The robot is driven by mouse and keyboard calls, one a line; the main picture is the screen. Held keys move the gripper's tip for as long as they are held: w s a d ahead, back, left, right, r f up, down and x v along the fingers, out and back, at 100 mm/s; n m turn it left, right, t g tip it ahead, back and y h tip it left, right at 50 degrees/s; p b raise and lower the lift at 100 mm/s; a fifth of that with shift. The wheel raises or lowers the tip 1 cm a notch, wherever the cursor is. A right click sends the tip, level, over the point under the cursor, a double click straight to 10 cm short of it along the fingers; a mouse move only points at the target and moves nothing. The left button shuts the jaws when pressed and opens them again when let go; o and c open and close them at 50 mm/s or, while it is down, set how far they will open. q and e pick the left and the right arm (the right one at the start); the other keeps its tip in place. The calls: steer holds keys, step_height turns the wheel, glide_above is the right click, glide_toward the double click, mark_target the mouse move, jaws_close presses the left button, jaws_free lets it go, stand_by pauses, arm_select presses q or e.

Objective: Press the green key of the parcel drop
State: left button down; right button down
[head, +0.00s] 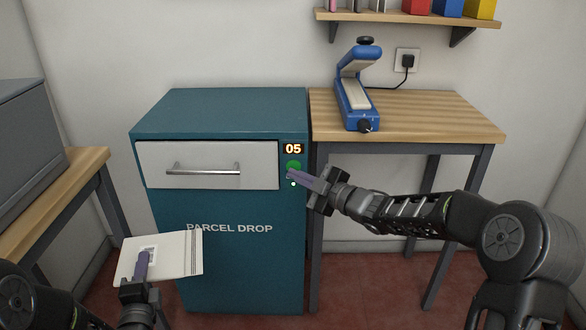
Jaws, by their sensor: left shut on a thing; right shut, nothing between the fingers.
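The teal parcel drop (227,262) stands in the middle of the head view, its pale drawer front (215,152) flush with the cabinet. At the right of the drawer is the green key (293,164), under a display (293,149) reading 05. My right gripper (293,175) is shut and empty, its fingertips just below the green key in the picture; I cannot tell whether they touch it. My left gripper (144,256) is shut on a white parcel (183,256), held in front of the cabinet's lower left side.
A wooden table (440,117) at the right bears a blue sealing device (357,100) with a cord to a wall socket (407,61). A shelf (400,18) hangs above it. A grey box (25,130) stands on another table (85,172) at the left.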

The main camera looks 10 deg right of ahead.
arm_select(q)
steer(key=shift+f+b, duration=0.3)
steer(key=shift+f, duration=0.05)
steer(key=shift+f+b, duration=0.75)
arm_select(e)
steer(key=s, duration=0.2)
steer(key=s+a, duration=0.1)
steer(key=s, duration=0.2)
steer(key=shift+s+a, duration=0.25)
steer(key=shift+s, duration=0.1)
